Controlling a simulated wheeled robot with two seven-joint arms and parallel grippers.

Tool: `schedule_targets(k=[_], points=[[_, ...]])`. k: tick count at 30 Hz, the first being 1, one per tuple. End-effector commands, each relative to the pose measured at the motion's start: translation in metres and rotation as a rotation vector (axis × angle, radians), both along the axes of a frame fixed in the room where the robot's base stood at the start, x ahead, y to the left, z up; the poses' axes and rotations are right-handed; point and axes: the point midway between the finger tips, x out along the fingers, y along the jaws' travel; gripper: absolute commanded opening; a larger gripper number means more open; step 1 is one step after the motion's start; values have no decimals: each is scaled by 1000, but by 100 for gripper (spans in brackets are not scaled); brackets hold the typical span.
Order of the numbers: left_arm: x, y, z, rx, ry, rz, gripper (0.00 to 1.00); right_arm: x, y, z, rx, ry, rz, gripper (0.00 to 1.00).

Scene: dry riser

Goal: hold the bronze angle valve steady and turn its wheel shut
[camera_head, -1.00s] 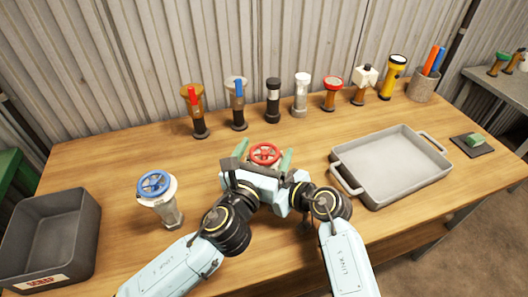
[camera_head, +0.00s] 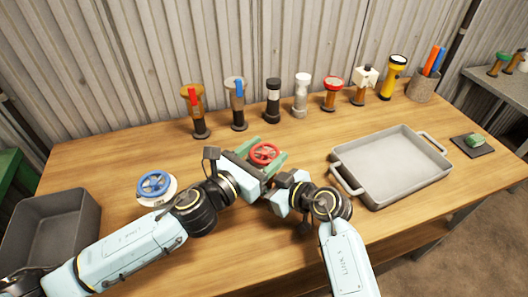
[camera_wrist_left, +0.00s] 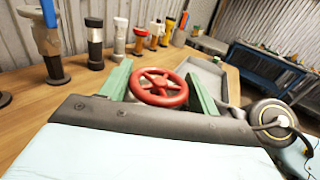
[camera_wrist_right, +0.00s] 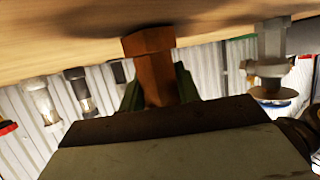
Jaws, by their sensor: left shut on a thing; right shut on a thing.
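The bronze angle valve stands on the table in front of me. Its red wheel (camera_head: 264,153) faces up in the head view and sits between green fingers in the left wrist view (camera_wrist_left: 160,87). My left gripper (camera_head: 266,153) is shut on this wheel, a finger on each side, reaching in from the lower left. My right gripper (camera_wrist_right: 158,88) is shut on the brown bronze body (camera_wrist_right: 152,68), which the right wrist view shows upside down. In the head view the body and the right fingertips are hidden behind the grippers.
A grey bin (camera_head: 45,235) is at the left, a grey tray (camera_head: 392,165) at the right. Several fittings line the back, including a red-topped one (camera_head: 332,90).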

Motion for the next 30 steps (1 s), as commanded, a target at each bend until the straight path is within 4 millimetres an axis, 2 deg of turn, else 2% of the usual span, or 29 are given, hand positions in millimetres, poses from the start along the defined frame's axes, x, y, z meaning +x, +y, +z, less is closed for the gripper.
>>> schedule_targets(k=[12, 13, 17, 18, 26, 30], points=[[0, 0, 0, 0, 1, -41, 39, 0, 1, 2, 3, -3, 0, 0], [0, 0, 0, 0, 1, -41, 64, 0, 1, 2, 3, -3, 0, 0], [0, 0, 0, 0, 1, -41, 81, 0, 1, 2, 3, -3, 0, 0], [0, 0, 0, 0, 1, -41, 83, 0, 1, 2, 3, -3, 0, 0], [-1, 1, 0, 0, 1, -40, 83, 0, 1, 2, 3, -3, 0, 0], [-8, 9, -1, 1, 2, -39, 83, 1, 1, 2, 3, -3, 0, 0]])
